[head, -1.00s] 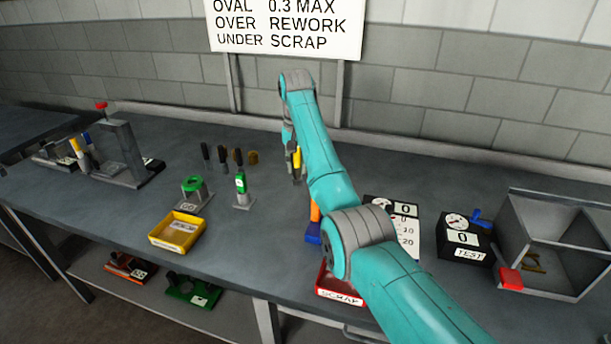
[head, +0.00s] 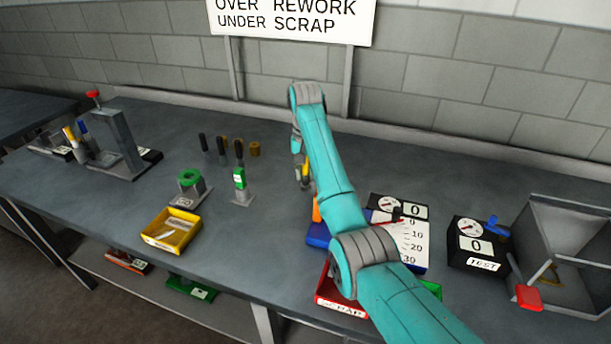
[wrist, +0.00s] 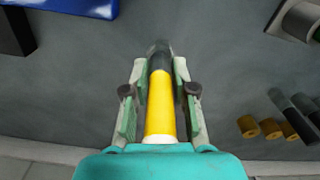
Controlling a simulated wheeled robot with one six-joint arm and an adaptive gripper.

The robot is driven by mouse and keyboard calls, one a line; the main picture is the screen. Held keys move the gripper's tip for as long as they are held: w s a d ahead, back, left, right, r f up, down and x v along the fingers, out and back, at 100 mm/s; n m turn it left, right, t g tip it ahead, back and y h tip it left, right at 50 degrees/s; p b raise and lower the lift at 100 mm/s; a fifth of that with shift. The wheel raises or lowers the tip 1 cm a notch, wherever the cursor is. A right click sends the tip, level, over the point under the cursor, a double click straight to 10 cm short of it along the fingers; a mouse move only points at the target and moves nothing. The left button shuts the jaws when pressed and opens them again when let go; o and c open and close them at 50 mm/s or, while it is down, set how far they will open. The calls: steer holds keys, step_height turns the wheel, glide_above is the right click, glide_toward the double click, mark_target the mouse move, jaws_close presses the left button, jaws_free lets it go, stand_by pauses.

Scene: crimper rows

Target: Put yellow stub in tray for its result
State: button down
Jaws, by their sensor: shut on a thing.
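The yellow stub (wrist: 160,108), a yellow cylinder with a dark end, lies between the fingers of my gripper (wrist: 160,68), which is shut on it. In the head view my gripper (head: 301,180) holds the stub (head: 306,172) above the bench behind the trays; my arm hides part of it. The red tray (head: 341,305) is labelled SCRAP and stands at the front edge, partly behind my arm. A yellow tray (head: 172,247) stands at left, its label unreadable. A green edge (head: 432,288) shows beside my arm, mostly hidden.
A blue object (head: 317,235) stands behind the red tray. A dial gauge (head: 412,212), a TEST box (head: 475,245) and a grey open bin (head: 570,250) stand at right. Several dark-topped pieces (head: 222,148), a green-banded stand (head: 240,182) and a grey press (head: 122,145) are left.

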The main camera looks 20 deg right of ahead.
mark_target(306, 185)
steer(key=shift+f, duration=1.15)
steer(key=shift+f, duration=0.15)
steer(key=c, duration=0.9)
jaws_free()
steer(key=shift+c, duration=0.2)
